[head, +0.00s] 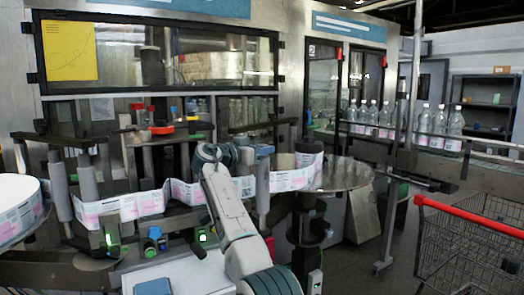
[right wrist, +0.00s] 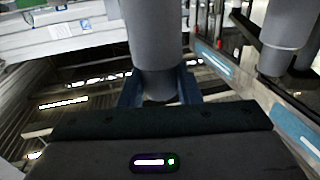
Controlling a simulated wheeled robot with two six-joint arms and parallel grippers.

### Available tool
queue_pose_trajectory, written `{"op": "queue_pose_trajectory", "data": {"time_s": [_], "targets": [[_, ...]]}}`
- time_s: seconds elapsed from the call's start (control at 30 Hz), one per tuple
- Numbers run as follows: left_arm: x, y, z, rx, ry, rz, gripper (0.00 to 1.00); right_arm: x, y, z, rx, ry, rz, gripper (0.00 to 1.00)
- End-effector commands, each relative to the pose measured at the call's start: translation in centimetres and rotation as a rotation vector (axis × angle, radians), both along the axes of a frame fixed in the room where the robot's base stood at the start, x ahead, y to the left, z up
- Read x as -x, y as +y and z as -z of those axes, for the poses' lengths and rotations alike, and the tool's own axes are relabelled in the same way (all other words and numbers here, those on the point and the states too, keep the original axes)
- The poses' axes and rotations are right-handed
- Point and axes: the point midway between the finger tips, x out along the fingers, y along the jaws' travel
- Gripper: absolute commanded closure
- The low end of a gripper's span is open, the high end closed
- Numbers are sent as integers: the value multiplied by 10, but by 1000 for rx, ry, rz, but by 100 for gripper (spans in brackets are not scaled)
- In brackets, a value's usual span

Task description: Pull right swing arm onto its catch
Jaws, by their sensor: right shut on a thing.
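The right swing arm's upright grey roller (right wrist: 155,45) stands between the blue fingers of my right gripper (right wrist: 160,92) in the right wrist view. The gripper is shut on it, and its lower end is partly hidden by the gripper body. In the head view my right gripper (head: 264,152) is at the upper end of a grey roller (head: 262,187), left of the round metal plate; its fingers are hard to make out there. The catch cannot be made out. My left gripper is not in view.
A printed label web (head: 140,204) runs across the machine from the white reel (head: 14,208) at left. A round metal plate (head: 343,174) is right of the gripper. Bottles (head: 440,125) stand behind it. A red-handled cart (head: 470,240) is at lower right.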

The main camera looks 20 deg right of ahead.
Motion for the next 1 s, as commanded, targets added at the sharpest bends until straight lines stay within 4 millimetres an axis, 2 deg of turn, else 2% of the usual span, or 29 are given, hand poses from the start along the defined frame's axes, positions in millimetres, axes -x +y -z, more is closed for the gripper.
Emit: {"op": "queue_pose_trajectory", "data": {"time_s": [0.17, 0.2, 0.3, 0.67, 0.83, 1.0], "targets": [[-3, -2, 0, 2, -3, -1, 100, 0, 0, 1, -1, 1, -1, 100], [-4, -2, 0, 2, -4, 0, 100, 0, 0, 1, -1, 1, -1, 64], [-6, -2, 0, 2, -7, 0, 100, 0, 0, 1, -1, 1, -1, 48], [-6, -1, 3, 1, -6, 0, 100, 2, 6, 1, 0, 0, -2, 48], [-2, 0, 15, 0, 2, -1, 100, 12, 32, 4, -2, -1, -4, 48], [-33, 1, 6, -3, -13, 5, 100, 25, 63, 3, -1, -1, -4, 48]]}}
